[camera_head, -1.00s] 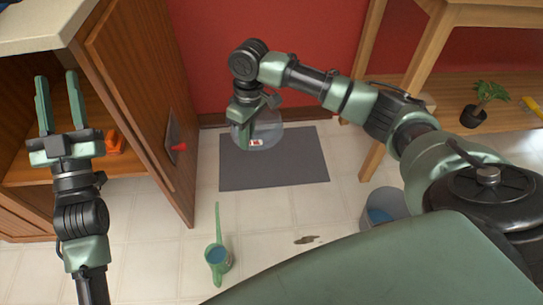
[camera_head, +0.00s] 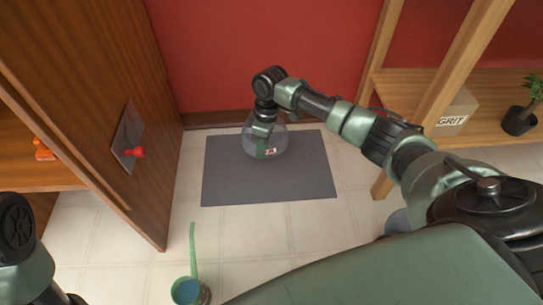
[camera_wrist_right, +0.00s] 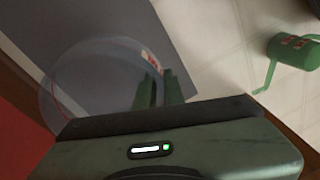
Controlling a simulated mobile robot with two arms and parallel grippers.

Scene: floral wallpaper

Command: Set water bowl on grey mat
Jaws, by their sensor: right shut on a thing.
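The clear, see-through water bowl (camera_head: 283,144) with a small red and white label appears over the back middle of the grey mat (camera_head: 270,187). My right gripper (camera_head: 263,148) points down and is shut on the bowl's edge. In the right wrist view the bowl (camera_wrist_right: 95,85) is at the fingers (camera_wrist_right: 165,88), with the mat (camera_wrist_right: 110,22) behind it. I cannot tell whether the bowl touches the mat or hangs just above it. My left gripper is out of the head view; only part of that arm shows at the lower left.
A green long-handled cup (camera_head: 190,291) with blue inside stands on the tiles in front. An open wooden cabinet door (camera_head: 115,110) is left of the mat, the red wall (camera_head: 260,60) behind. A wooden shelf with a GRIT box (camera_head: 455,117) and potted plant (camera_head: 522,118) is right.

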